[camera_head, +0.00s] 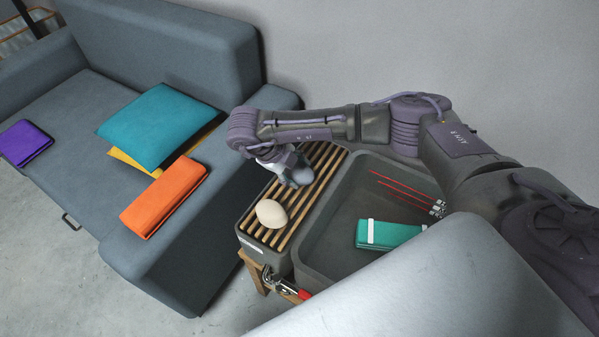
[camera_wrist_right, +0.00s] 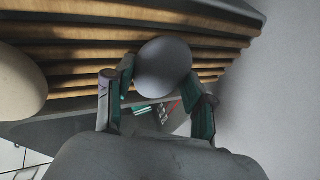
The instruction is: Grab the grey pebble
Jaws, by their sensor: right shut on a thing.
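The grey pebble (camera_wrist_right: 163,65) is smooth and rounded, and sits between the fingertips of my right gripper (camera_wrist_right: 160,90) in the right wrist view. The gripper is shut on it, with one green-padded finger on each side. In the head view, my right gripper (camera_head: 283,163) points down at the wooden slats, and the pebble (camera_head: 299,174) shows partly beside it. The pebble is at or just above the slats; I cannot tell whether it touches them. My left gripper is not in view.
A cream egg-shaped stone (camera_head: 271,213) lies on the slatted rack (camera_head: 316,180), left of the pebble in the wrist view. A grey sofa (camera_head: 85,100) stands left.

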